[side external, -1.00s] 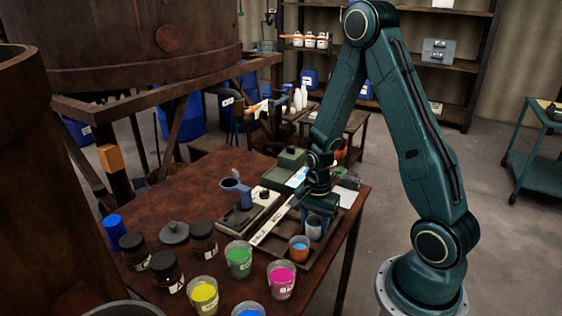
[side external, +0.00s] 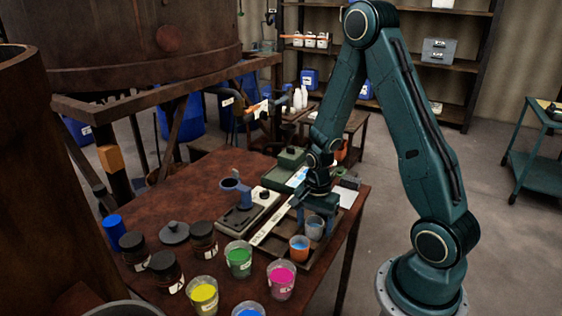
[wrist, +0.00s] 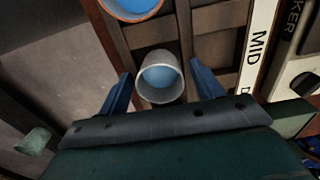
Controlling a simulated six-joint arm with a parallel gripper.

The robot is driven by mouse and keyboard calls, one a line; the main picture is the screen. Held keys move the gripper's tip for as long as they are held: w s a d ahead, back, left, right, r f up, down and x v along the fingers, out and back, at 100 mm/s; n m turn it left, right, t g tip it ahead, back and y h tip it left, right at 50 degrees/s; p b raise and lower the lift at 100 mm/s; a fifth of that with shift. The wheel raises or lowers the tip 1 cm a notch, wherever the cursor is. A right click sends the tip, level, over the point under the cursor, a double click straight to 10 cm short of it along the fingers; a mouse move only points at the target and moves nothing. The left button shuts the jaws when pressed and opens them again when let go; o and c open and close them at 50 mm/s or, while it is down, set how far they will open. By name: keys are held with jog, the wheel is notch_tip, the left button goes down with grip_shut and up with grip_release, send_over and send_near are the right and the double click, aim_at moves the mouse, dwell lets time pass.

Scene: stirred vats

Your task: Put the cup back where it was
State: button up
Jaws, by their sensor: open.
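A grey cup (side external: 315,229) stands upright in a wooden tray (side external: 287,257) at the right side of the table. In the wrist view the grey cup (wrist: 141,82) holds blue liquid. My gripper (side external: 316,217) is open above and around it, with one blue finger on each side. The wrist view shows a gap between each finger of my gripper (wrist: 162,82) and the cup. An orange cup (side external: 299,250), also with blue inside, stands just in front of the grey one; the orange cup shows at the top of the wrist view (wrist: 130,8).
A stirrer unit (side external: 245,212) and a long white strip (side external: 268,225) marked "MID" lie left of the tray. Pots of green (side external: 238,260), pink (side external: 282,280) and yellow (side external: 203,295) stand in front. Dark jars (side external: 166,270) stand at the left. The table's middle left is clear.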

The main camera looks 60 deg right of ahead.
notch_tip(320, 180, up, 12)
dwell(0.9)
jog(key=shift+r, duration=0.1)
dwell(0.4)
jog(key=s+a+r+n+t, duration=0.2)
jog(key=s+a+r+n, duration=0.3)
jog(key=r+n, duration=0.3)
jog(key=s+a+r+n+t, duration=0.3)
jog(key=s+a+r+n, duration=0.2)
jog(key=a+r+n, duration=0.3)
jog(key=shift+s+n+t, duration=0.3)
jog(key=shift+s+n, duration=0.05)
jog(key=shift+n, duration=0.65)
jog(key=shift+r, duration=0.1)
